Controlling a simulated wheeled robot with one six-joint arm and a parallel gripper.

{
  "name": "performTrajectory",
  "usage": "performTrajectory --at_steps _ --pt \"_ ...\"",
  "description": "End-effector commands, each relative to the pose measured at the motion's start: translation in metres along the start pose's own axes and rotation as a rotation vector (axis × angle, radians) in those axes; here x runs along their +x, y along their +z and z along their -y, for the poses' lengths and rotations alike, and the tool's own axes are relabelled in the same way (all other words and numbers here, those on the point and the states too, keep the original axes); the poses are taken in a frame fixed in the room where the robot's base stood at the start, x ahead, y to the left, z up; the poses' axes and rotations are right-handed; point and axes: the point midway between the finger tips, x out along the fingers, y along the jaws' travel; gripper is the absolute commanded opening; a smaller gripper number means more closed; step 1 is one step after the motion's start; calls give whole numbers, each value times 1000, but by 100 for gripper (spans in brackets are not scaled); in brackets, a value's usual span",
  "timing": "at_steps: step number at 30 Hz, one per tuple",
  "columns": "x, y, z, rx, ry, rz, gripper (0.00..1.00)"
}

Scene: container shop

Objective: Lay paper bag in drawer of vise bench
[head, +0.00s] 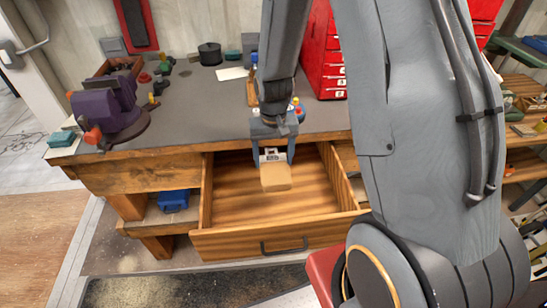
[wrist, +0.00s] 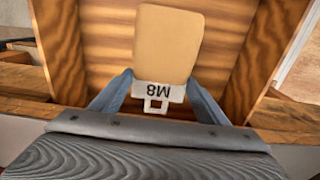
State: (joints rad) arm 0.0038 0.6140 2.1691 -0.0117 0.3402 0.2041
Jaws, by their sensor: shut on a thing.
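The paper bag (head: 275,178) is small and tan with a white header tab. My gripper (head: 271,157) is shut on it at the tab and holds it over the open drawer (head: 284,244) of the vise bench (head: 235,117). In the wrist view the bag (wrist: 168,42) hangs between the blue fingers (wrist: 157,98), its tab marked M8 and seen upside down. The wooden drawer floor (wrist: 108,50) shows behind the bag and looks empty where visible. Whether the bag touches the floor I cannot tell.
A purple vise (head: 107,107) stands on the bench's left end. A red drawer cabinet (head: 326,62) and a black pot (head: 210,54) stand at the back of the top. A blue case (head: 173,201) lies on the shelf below, left of the drawer. My arm hides the drawer's right surroundings.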

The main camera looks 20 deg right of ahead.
Motion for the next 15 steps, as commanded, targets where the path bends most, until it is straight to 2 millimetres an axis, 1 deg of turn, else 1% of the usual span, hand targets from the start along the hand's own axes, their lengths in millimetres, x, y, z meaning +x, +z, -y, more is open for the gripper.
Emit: performTrajectory --at_steps 15 --pt "47 1 0 0 0 2 44"
